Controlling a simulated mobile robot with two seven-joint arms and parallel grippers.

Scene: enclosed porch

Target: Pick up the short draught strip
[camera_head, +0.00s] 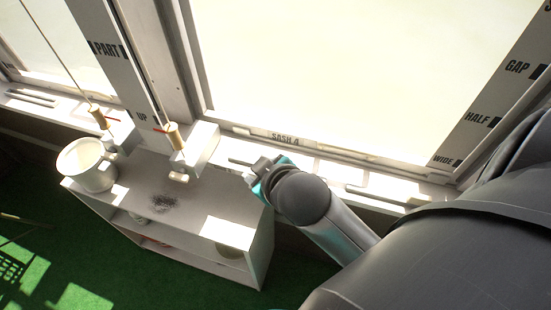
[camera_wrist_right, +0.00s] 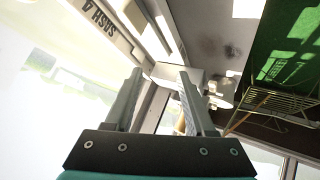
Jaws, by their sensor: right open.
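My right gripper (camera_head: 256,174) is over the sill just below the SASH 4 label, at the shelf's right end. In the right wrist view its two fingers (camera_wrist_right: 160,72) are apart, with nothing gripped between them. A short thin grey strip (camera_head: 240,162) lies on the sill just left of the gripper, and may be the short draught strip. A longer grey strip (camera_head: 372,194) lies on the sill to the right of my arm. I cannot tell for sure which is the short draught strip. My left gripper is not in view.
Two wooden reels (camera_head: 98,117) (camera_head: 172,135) with cords stand by the sill. The window frame closes off the back. A wire rack (camera_wrist_right: 280,103) stands on green floor.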

